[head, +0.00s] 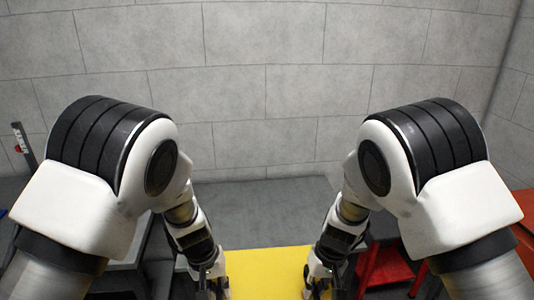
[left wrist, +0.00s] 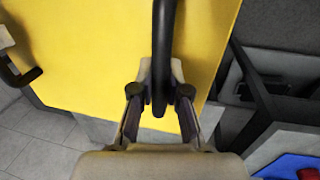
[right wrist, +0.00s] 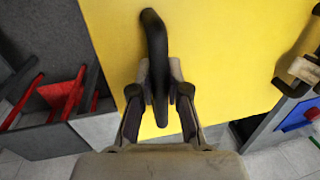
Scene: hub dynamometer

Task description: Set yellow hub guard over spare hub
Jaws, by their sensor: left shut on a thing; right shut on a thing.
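The yellow hub guard (head: 268,272) shows as a flat yellow panel between my arms at the bottom of the head view. It fills much of the left wrist view (left wrist: 90,60) and the right wrist view (right wrist: 215,50). My left gripper (left wrist: 160,92) is shut on one black handle (left wrist: 163,45) of the guard. My right gripper (right wrist: 160,92) is shut on the other black handle (right wrist: 155,45). In the head view, my left gripper (head: 212,285) and right gripper (head: 318,284) are at the panel's two sides. I cannot make out the spare hub in any view.
A dark grey surface (head: 265,210) lies beyond the guard, before a grey block wall (head: 265,95). A red stand (head: 385,268) is right of my right gripper, and a red unit (head: 526,215) stands at the far right. A blue item (left wrist: 285,167) shows low in the left wrist view.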

